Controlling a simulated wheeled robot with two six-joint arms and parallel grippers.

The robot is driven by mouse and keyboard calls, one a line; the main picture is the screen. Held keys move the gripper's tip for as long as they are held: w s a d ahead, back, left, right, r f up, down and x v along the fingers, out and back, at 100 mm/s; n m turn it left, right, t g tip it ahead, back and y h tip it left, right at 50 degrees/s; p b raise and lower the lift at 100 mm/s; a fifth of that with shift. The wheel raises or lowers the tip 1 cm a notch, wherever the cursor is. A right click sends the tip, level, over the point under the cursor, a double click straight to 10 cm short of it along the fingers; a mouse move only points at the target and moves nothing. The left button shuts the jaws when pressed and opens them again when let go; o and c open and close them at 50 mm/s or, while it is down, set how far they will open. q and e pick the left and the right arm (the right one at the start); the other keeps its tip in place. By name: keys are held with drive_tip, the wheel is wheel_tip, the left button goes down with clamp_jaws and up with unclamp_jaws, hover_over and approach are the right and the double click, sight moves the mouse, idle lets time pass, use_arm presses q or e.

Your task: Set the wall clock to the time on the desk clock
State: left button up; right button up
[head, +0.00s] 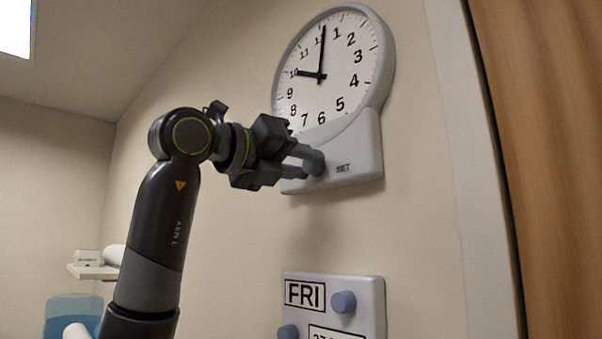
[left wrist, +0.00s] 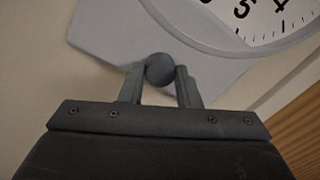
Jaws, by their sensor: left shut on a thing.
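The wall clock (head: 345,65) hangs on the wall in the upper middle of the head view. Its short hand points at 10 and its long hand points at about 12. A grey panel marked SET (head: 360,150) sits below the dial. My left gripper (head: 306,165) is shut on the grey set knob (head: 315,160) on that panel. In the left wrist view the knob (left wrist: 160,69) sits between the two fingertips. Part of the dial (left wrist: 258,18) shows there at the upper right. The desk clock is not in view. My right gripper is not in view.
A calendar panel (head: 363,310) reading FRI, with blue-grey knobs, is on the wall below the clock. A white door frame (head: 470,170) and a wooden door (head: 550,150) stand at the right. A small shelf (head: 92,271) is at the lower left.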

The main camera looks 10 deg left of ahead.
use_arm(q)
drive_tip(key=n+b, duration=0.2)
drive_tip(key=n, duration=0.2)
drive_tip(key=shift+n, duration=0.3)
drive_tip(key=shift+n+t+b, duration=0.3)
drive_tip(key=shift+n+b, duration=0.4)
drive_tip(key=shift+n, duration=0.9)
drive_tip(key=o, duration=1)
drive_tip(key=shift+c, duration=0.2)
